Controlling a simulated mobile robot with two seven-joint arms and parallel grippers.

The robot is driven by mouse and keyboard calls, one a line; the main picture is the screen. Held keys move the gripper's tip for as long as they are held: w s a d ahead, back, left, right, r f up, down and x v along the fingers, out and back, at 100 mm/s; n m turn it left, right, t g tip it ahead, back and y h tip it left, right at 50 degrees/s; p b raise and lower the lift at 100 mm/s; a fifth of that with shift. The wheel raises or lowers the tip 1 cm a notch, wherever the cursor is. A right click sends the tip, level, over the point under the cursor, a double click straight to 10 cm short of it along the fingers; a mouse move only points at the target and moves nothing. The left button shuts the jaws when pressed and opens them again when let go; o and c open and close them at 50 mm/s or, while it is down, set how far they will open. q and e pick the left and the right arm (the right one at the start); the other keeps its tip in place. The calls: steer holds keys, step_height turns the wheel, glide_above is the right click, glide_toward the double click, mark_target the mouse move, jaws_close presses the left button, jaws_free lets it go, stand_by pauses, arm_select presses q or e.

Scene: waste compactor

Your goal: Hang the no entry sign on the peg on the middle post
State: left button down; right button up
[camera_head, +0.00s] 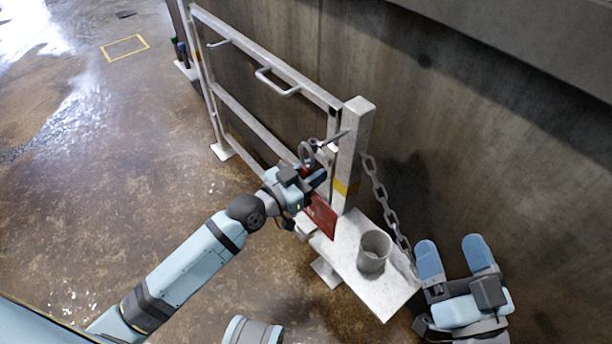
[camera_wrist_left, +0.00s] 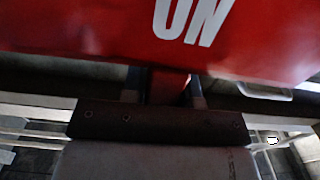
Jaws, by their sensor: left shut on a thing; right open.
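The red sign (camera_head: 322,216) hangs below my left gripper (camera_head: 314,180), which is shut on it beside the middle post. The middle post (camera_head: 353,150) is a pale upright with a yellow band. A thin peg (camera_head: 334,137) sticks out from its upper part toward the left. A grey ring (camera_head: 307,153) shows just above my left gripper, near the peg; I cannot tell whether they touch. My right gripper (camera_head: 456,264) is open and empty at the lower right.
A pale metal gate (camera_head: 270,72) with a handle runs back left from the post. A chain (camera_head: 380,195) hangs right of the post. A grey cup (camera_head: 374,251) stands on the white plate (camera_head: 385,295).

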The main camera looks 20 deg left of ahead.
mark_target(344, 157)
arm_select(q)
steer(key=shift+b+x, duration=0.8)
steer(key=shift+x, duration=1.75)
steer(key=shift+w+d+f, duration=0.25)
steer(key=shift+w+f, duration=0.15)
steer(key=shift+f, duration=0.15)
steer(key=shift+w+d+f, duration=0.1)
steer(key=shift+f, duration=0.05)
arm_select(e)
steer(key=shift+a+f+y, duration=0.25)
steer(key=shift+y, duration=0.05)
arm_select(q)
steer(key=c, duration=0.8)
jaws_free()
